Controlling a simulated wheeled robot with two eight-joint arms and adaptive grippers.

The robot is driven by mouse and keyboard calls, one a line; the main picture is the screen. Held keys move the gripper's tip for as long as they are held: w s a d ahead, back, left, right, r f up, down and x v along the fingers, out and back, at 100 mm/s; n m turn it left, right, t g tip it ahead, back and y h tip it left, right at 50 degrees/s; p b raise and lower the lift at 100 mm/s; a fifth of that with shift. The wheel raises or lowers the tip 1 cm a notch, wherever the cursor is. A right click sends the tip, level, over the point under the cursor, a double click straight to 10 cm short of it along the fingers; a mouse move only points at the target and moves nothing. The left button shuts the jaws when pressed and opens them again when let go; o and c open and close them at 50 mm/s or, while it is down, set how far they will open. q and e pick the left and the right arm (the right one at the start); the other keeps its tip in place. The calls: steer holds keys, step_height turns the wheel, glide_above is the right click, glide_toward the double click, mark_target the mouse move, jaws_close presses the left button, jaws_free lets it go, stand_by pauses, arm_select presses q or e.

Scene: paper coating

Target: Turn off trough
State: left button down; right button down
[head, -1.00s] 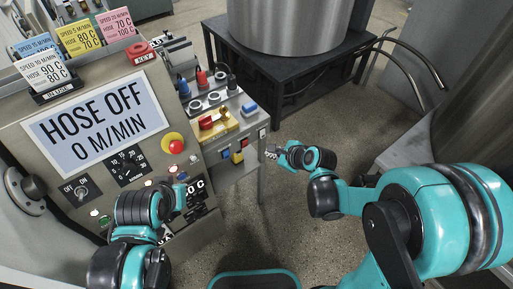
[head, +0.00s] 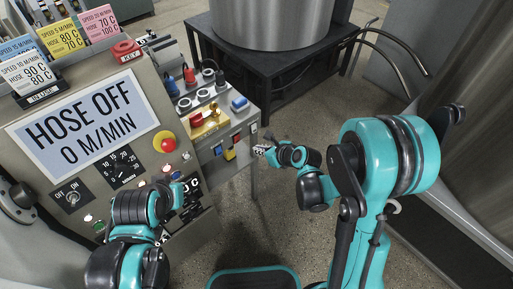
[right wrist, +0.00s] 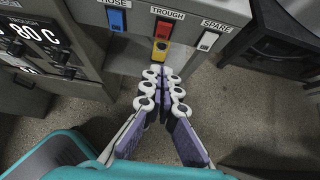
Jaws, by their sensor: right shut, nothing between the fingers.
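The trough switch (right wrist: 163,30) is under the TROUGH label in the right wrist view. It is red above with a yellow piece below. It also shows in the head view (head: 230,154) on the low front of the grey panel. My right gripper (right wrist: 161,76) is shut and empty, its white fingertips just below the yellow piece. I cannot tell whether they touch. In the head view my right gripper (head: 262,150) is just right of the switch. My left gripper (head: 180,190) is by the console front; its fingers are not clear.
A blue HOSE switch (right wrist: 117,20) is left of the trough switch and a white SPARE switch (right wrist: 207,40) is right. The console sign (head: 85,125) reads HOSE OFF, 0 M/MIN. A red stop button (head: 168,145) is nearby. A black stand (head: 290,65) is behind; floor is clear below.

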mark_target(238, 140)
steer(key=w+a+f+b, duration=0.1)
steer(key=w+a, duration=0.1)
steer(key=w+a+f+b, duration=0.1)
steer(key=w+a+f, duration=0.1)
steer(key=w, duration=0.1)
steer(key=w+a+f+b, duration=0.1)
steer(key=w, duration=0.2)
steer(key=shift+a+f, duration=0.25)
steer(key=shift+a, duration=0.15)
